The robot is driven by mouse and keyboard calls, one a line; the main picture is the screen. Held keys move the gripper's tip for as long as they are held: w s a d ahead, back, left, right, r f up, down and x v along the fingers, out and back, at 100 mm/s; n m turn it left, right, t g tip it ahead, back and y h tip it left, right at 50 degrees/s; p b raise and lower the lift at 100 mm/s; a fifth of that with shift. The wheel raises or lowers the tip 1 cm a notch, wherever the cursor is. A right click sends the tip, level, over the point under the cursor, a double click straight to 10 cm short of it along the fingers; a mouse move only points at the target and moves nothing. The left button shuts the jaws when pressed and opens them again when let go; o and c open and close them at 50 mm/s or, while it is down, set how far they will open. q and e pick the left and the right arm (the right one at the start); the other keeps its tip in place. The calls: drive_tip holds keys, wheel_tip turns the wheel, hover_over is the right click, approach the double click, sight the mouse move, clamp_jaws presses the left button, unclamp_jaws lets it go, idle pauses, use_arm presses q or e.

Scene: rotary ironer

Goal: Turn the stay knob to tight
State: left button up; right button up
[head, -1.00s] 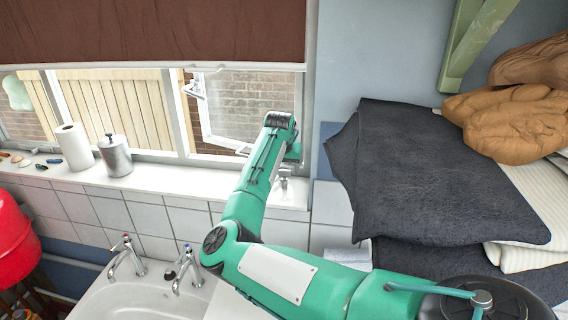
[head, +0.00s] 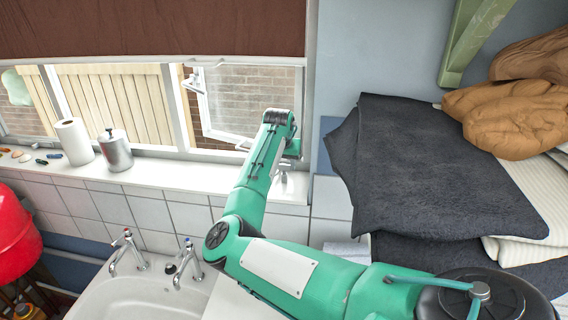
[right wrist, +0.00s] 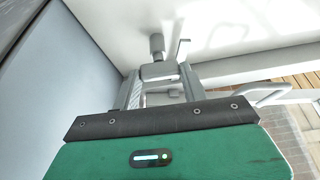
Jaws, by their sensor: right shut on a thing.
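The window stay knob is mostly hidden by my arm and gripper in the head view. My right gripper (head: 284,168) is low at the right end of the open window, just above the white sill. In the right wrist view, my right gripper (right wrist: 160,90) has its two grey fingers on either side of a small grey block, which looks like the stay knob (right wrist: 159,70). The gripper is shut on it. A short grey cylinder stands just beyond the block. I cannot read the knob's turn. My left gripper is not in view.
The open window pane (head: 240,100) stands behind my arm. A metal canister (head: 116,152) and paper roll (head: 74,142) stand on the sill (head: 165,172) to the left. A sink (head: 140,298) with two taps lies below. Folded dark cloth (head: 430,170) is on the right.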

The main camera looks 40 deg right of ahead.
drive_tip(key=m+g, duration=0.1)
drive_tip(key=m, duration=0.2)
drive_tip(key=shift+w+m+h, duration=0.1)
drive_tip(key=shift+m+h, duration=0.2)
drive_tip(key=shift+h, duration=0.1)
drive_tip(key=m+g+b, duration=0.1)
drive_tip(key=m, duration=0.2)
drive_tip(key=shift+w+m+g, duration=0.1)
drive_tip(key=shift+m+g, duration=0.3)
drive_tip(key=m+b, duration=0.1)
drive_tip(key=m, duration=0.1)
drive_tip(key=m+g+b, duration=0.1)
drive_tip(key=m, duration=0.1)
drive_tip(key=shift+w+g, duration=0.1)
drive_tip(key=shift+g, duration=0.2)
drive_tip(key=shift+m+g+y+b, duration=0.6)
drive_tip(key=shift+m+b, duration=0.4)
drive_tip(key=shift+m, duration=1.2)
drive_tip(key=shift+w+r, duration=0.1)
drive_tip(key=o, duration=1)
